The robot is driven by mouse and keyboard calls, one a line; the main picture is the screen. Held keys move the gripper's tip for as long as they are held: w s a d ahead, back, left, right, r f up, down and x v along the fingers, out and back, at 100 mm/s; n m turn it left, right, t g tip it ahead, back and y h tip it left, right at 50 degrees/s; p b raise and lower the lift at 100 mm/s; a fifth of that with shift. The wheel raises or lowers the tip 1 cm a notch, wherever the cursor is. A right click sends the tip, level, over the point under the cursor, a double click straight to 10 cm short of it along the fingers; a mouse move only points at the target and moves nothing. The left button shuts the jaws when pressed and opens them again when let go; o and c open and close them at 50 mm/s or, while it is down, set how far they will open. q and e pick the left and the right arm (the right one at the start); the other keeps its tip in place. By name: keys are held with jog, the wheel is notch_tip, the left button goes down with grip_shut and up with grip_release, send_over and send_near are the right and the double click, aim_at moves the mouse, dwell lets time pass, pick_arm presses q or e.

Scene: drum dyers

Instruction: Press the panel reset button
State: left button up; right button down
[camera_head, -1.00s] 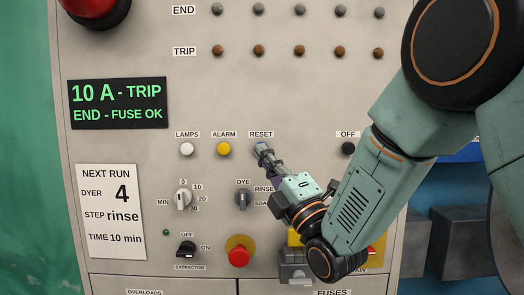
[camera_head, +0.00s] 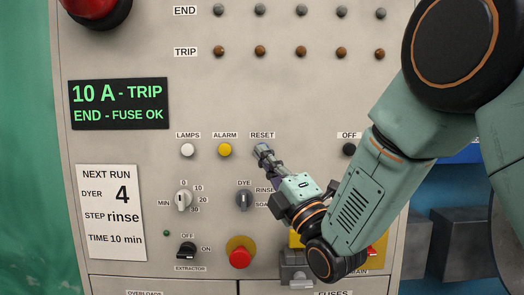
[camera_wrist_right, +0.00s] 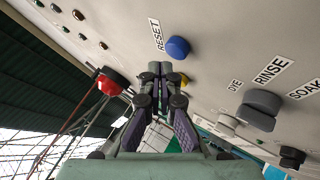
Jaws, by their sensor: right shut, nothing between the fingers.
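The control panel (camera_head: 330,100) carries a RESET label (camera_head: 262,135). In the head view my right gripper (camera_head: 262,152) covers the spot just below that label and hides the button. In the right wrist view the reset button (camera_wrist_right: 178,47) is a round blue cap beside its RESET label. The right gripper also shows in the wrist view (camera_wrist_right: 156,70), shut and empty, its tips just below and left of the blue cap. A small gap shows there in the picture; I cannot tell how far the tips are from the panel. My left gripper is not in view.
A white lamps button (camera_head: 187,150) and a yellow alarm button (camera_head: 225,150) sit left of the gripper. A grey dye selector (camera_head: 243,200) and a red button on a yellow plate (camera_head: 239,257) are below. A black OFF button (camera_head: 349,149) is to the right. The display (camera_head: 118,104) reads 10 A - TRIP.

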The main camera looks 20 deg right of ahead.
jog(key=shift+s, duration=0.1)
dwell(0.4)
jog(key=shift+w+d+b, duration=0.1)
jog(key=shift+w+b, duration=0.3)
jog(key=shift+w, duration=0.1)
jog(key=shift+w+d, duration=0.15)
jog(key=shift+w, duration=0.25)
dwell(0.7)
jog(key=shift+s, duration=0.15)
jog(key=shift+s+a+b, duration=0.25)
jog(key=shift+s+b, duration=0.3)
jog(key=shift+s, duration=0.15)
jog(key=shift+s, duration=0.1)
